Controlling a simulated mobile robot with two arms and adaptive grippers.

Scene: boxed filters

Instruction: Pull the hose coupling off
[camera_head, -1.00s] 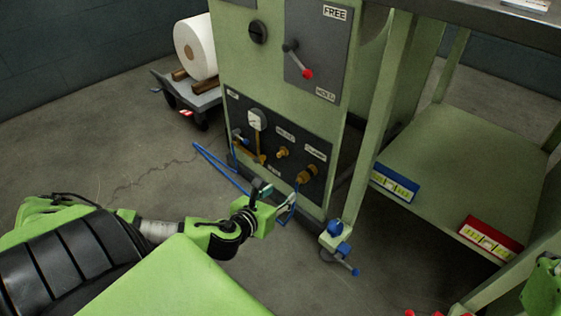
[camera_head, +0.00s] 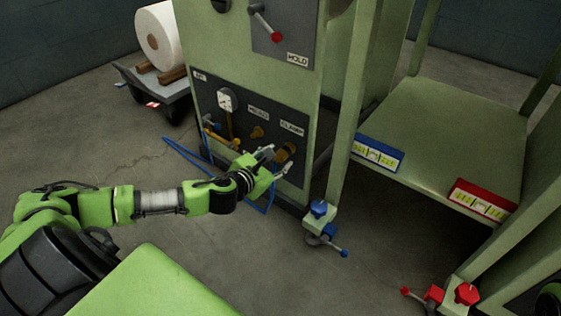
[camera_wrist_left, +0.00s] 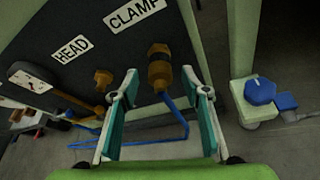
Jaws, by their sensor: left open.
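The brass hose coupling (camera_head: 286,152) sits on the dark panel under the CLAMP label (camera_head: 292,128). In the left wrist view the coupling (camera_wrist_left: 159,70) is ahead, with the blue hose (camera_wrist_left: 173,108) hanging from its lower end. My left gripper (camera_head: 278,161) is open at the coupling, partly covering it in the head view. In the left wrist view its fingers (camera_wrist_left: 161,90) stand left and right of the coupling and hose, with a gap on both sides. My right gripper is not in view.
Another brass fitting (camera_head: 257,132) and a gauge (camera_head: 225,100) are left on the panel. A blue-handled clamp (camera_head: 319,209) is on a post at right. A cart with a white roll (camera_head: 160,37) stands behind left.

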